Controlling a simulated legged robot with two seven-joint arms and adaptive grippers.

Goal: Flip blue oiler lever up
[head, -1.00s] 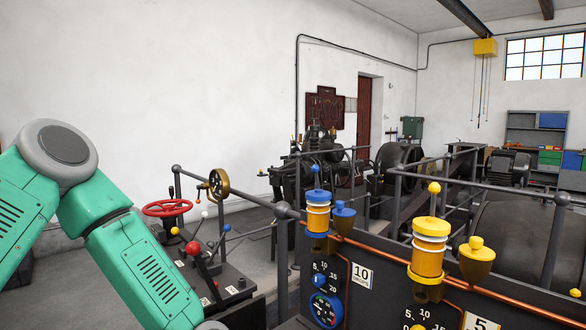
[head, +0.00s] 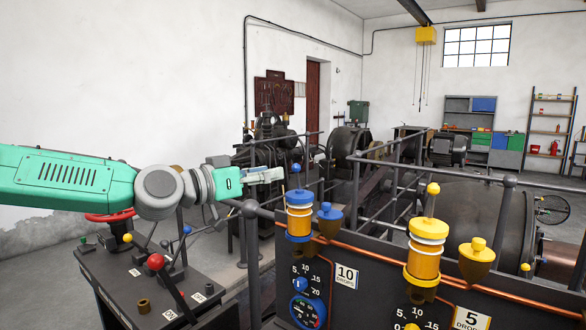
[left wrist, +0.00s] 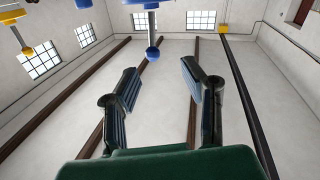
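The blue oiler (head: 299,222) is a glass cup with amber oil and a blue cap, on the dark panel's left part. Its thin lever rises from the cap and ends in a small blue ball (head: 296,168). My left gripper (head: 276,174) points right, just left of this ball at about its height. In the left wrist view the gripper (left wrist: 160,78) is open and empty. A blue ball on a grey stem (left wrist: 153,53) shows there, beyond the fingertips and between their lines. I see no clear contact. My right gripper is out of view.
A blue filler cup (head: 330,219) stands right of the blue oiler. A yellow oiler (head: 424,252) and yellow cup (head: 476,258) are further right. A dark railing post (head: 250,260) stands below my left gripper. A red-knobbed lever (head: 156,262) stands on the lower-left console.

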